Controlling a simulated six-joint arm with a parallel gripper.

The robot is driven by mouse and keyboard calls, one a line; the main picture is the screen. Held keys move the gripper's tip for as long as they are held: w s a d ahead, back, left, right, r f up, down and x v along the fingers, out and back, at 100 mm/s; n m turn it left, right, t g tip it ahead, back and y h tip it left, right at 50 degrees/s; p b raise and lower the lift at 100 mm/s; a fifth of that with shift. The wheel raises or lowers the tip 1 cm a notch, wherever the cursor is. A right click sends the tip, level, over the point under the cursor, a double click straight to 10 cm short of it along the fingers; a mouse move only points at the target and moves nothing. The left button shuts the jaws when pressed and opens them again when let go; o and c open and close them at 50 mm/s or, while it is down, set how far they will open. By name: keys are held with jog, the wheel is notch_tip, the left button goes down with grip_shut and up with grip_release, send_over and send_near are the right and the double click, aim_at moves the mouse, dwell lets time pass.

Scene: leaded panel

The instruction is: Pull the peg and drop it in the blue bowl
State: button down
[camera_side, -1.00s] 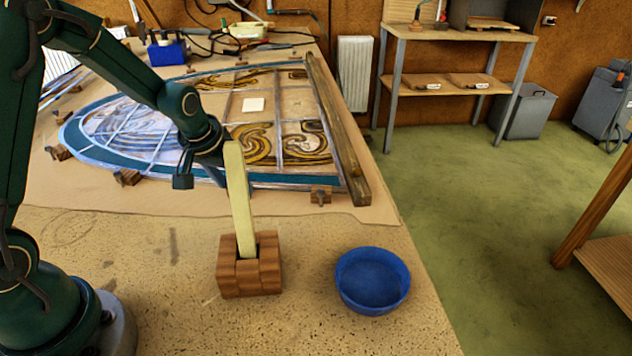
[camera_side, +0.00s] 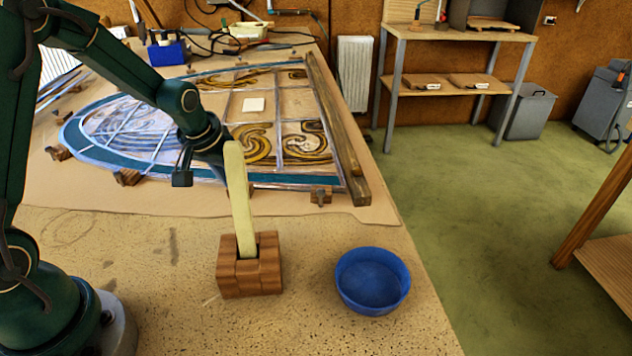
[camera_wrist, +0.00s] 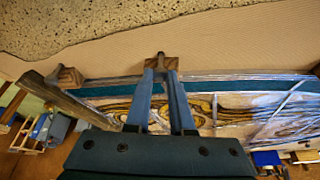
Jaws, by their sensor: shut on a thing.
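The peg (camera_side: 240,205) is a long pale-yellow stick. It stands in a brown wooden block holder (camera_side: 250,275) on the bench, its top leaning left and its shaft looking slightly bowed. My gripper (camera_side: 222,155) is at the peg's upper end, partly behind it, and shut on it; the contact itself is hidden. In the wrist view my gripper (camera_wrist: 160,72) shows as two blue fingers drawn close at the tips, where the peg cannot be made out. The blue bowl (camera_side: 372,282) sits to the right of the holder and looks empty.
A leaded glass panel (camera_side: 150,135) lies behind the holder, with small wooden blocks (camera_side: 321,195) along its edge. A long wooden bar (camera_side: 338,130) lies on its right side. The bench surface between holder and bowl is clear. The bench edge runs just right of the bowl.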

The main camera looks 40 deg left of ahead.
jog(key=shift+r, duration=1)
jog(key=shift+r, duration=0.55)
jog(key=shift+r, duration=2.5)
jog(key=shift+s, duration=0.1)
jog(key=s+d+r+m+h, duration=0.1)
jog(key=s+d+r+m, duration=0.3)
jog(key=s+d+r, duration=0.2)
jog(key=s+d, duration=0.1)
jog(key=s, duration=0.1)
jog(key=shift+s+h, duration=0.3)
jog(key=shift+s, duration=0.1)
